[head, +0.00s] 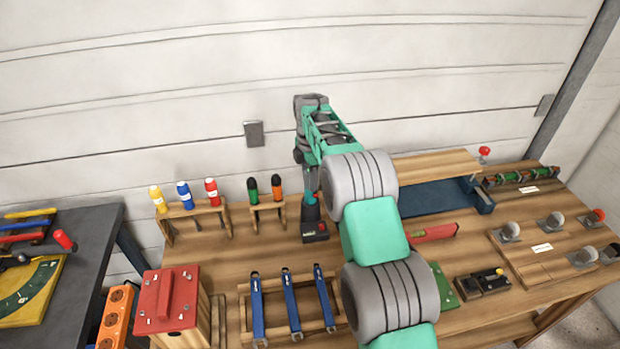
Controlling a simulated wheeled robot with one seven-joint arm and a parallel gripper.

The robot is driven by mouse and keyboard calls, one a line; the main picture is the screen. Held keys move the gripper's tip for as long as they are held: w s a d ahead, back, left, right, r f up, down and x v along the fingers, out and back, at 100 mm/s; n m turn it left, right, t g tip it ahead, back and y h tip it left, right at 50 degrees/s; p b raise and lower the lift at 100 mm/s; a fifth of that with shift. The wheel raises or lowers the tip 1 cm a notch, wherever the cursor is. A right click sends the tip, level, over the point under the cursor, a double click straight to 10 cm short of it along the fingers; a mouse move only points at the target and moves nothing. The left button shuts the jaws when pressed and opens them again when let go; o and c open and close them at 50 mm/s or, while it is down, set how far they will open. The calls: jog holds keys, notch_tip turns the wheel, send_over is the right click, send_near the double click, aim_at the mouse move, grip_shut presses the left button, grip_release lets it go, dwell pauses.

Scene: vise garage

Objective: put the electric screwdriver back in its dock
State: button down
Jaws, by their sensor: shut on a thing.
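My gripper (304,157) hangs from the end of my arm near the back of the workbench, pointing down. Its fingers are small and partly hidden by my arm. It is shut on the electric screwdriver (310,182), whose teal upright part shows just below the gripper. I cannot tell whether this block is the dock or the screwdriver's own foot, nor whether the screwdriver is seated.
To the left stand wooden racks with yellow, blue, red, green and orange-topped tools (211,192). In front, blue-handled tools (291,305) lie in a wooden frame (245,300). A red-topped box (166,300) is at front left. A blue vise (440,197) is at right.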

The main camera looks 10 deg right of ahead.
jog(key=shift+f, duration=0.3)
dwell(0.5)
jog(key=c, duration=0.6)
grip_release()
jog(key=shift+f, duration=0.1)
jog(key=shift+r+p, duration=1.4)
jog(key=shift+r, duration=2.15)
